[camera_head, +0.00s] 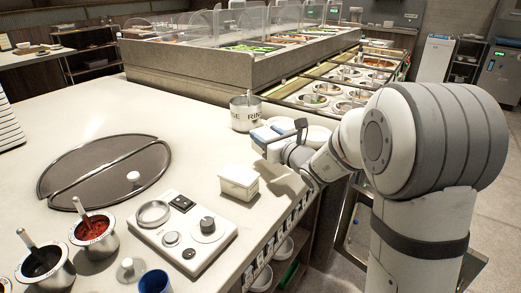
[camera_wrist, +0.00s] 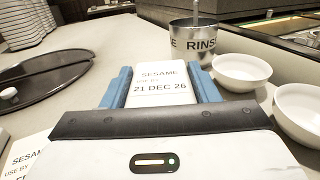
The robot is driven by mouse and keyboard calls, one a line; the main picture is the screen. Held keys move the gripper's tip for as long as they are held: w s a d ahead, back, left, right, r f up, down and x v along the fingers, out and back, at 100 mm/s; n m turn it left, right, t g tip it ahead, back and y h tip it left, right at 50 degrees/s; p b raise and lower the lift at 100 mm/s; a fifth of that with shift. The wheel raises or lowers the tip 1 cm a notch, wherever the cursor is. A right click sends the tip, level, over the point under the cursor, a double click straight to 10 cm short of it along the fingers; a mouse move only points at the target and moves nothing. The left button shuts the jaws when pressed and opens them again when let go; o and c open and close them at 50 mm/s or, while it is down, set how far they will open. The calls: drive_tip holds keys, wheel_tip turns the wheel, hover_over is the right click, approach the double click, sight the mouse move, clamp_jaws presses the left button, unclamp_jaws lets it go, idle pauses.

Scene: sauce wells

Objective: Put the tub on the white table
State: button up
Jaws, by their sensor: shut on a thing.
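My gripper (camera_wrist: 170,88) has blue fingers on both sides of a white tub (camera_wrist: 160,88) and is shut on it. The tub's label reads SESAME, USE BY 21 DEC 26. In the head view my gripper (camera_head: 270,133) is near the right edge of the pale table (camera_head: 185,115), just in front of the RINSE pot. I cannot tell whether the held tub touches the table. A second white tub (camera_head: 239,184) stands on the table nearer the camera; its SESAME label shows at the lower left of the wrist view (camera_wrist: 25,158).
The metal RINSE pot (camera_head: 245,112) and white bowls (camera_wrist: 243,72) stand close to the held tub. A dark round tray (camera_head: 105,170), a control panel (camera_head: 183,232) and sauce pots (camera_head: 95,235) occupy the left and front. The table's far middle is clear.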

drive_tip(key=shift+a+f+b, duration=0.1)
drive_tip(key=shift+f+b, duration=0.35)
drive_tip(key=shift+f, duration=1.6)
drive_tip(key=shift+f, duration=0.1)
drive_tip(key=shift+f, duration=0.15)
drive_tip(key=o, duration=1.3)
drive_tip(key=shift+r, duration=0.25)
drive_tip(key=v, duration=1.1)
drive_tip(key=shift+s+d+p, duration=0.2)
drive_tip(key=shift+d+p, duration=0.05)
drive_tip(key=shift+p, duration=0.15)
drive_tip(key=shift+s+d+f, duration=0.1)
drive_tip(key=shift+s, duration=0.2)
